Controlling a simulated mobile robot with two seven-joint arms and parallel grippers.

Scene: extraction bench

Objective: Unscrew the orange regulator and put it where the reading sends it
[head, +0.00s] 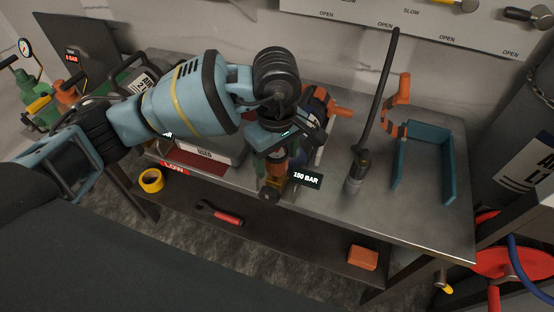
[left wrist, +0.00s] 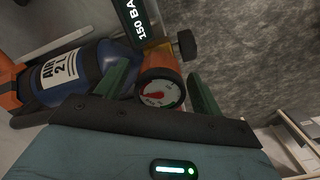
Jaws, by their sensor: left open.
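The orange regulator (head: 276,184) is partly hidden below my left gripper (head: 274,160) in the head view. In the left wrist view its orange body (left wrist: 158,60) carries a round white gauge (left wrist: 160,92) with a red needle and a dark knob (left wrist: 187,44). A display (head: 307,179) beside it reads 150 BAR. The blue air cylinder (left wrist: 105,66), labelled AIR 2 L, lies beside it. My left gripper (left wrist: 165,90) is open, with one green finger on each side of the gauge. I cannot tell whether they touch. My right gripper is out of view.
A tray (head: 195,165) with a red LOW label is left of the regulator. A dark hose with a metal end (head: 354,183) stands right of it, before a blue open-sided holder (head: 447,165). A lower shelf (head: 290,240) holds a wrench (head: 220,212), yellow tape and an orange block.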

